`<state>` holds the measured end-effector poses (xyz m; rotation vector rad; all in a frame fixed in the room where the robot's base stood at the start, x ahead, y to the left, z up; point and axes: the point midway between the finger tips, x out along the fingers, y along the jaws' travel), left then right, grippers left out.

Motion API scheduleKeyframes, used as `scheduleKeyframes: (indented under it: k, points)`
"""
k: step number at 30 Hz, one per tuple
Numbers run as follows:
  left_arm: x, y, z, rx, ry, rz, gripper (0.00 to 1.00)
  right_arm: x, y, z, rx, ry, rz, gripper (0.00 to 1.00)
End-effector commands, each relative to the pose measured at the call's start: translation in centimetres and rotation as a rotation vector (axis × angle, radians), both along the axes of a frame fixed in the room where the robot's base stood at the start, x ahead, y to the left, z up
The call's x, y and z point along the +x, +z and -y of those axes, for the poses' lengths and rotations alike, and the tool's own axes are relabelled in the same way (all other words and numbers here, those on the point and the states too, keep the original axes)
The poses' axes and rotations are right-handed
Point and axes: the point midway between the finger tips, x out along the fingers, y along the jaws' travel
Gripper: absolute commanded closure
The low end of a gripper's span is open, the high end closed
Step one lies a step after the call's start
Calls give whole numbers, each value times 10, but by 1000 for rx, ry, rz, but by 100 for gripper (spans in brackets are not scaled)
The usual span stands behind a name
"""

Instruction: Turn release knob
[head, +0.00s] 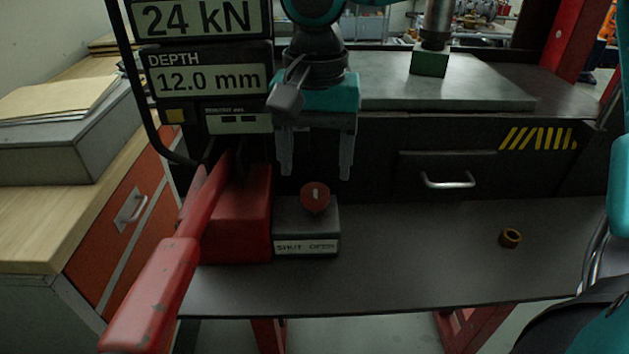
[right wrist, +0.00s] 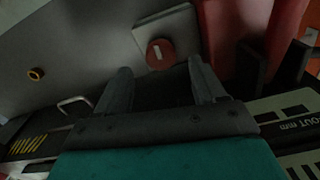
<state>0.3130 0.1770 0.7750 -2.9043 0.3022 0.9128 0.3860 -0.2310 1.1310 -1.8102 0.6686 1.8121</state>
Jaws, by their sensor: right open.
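The release knob (head: 315,197) is round and red with a pale mark, which runs roughly upright in the head view. It sits on a small grey box (head: 306,224) whose front label reads "SHUT OPEN". In the right wrist view the knob (right wrist: 160,53) appears beyond and between the fingertips (right wrist: 160,69). My left gripper is not in view.
A red block (head: 237,225) with a long red lever (head: 165,275) stands directly left of the knob box. A display panel (head: 210,80) is behind it. A brass ring (head: 510,238) lies on the dark shelf (head: 420,260), otherwise clear to the right. A drawer handle (head: 447,181) protrudes behind.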

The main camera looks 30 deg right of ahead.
Motion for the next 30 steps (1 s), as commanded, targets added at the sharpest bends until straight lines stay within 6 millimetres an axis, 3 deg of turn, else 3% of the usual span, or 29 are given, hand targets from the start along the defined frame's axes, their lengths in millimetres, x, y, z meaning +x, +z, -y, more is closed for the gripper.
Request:
scheduleKeyframes:
  k: [3,9,20,30]
  points:
    - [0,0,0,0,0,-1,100,-1,-22,0,0,0,-5,30]
    - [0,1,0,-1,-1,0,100,0,-42,0,1,-1,-1,30]
    - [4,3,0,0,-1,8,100,0,-47,0,0,-1,1,30]
    - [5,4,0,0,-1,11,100,0,-47,0,0,-1,1,63]
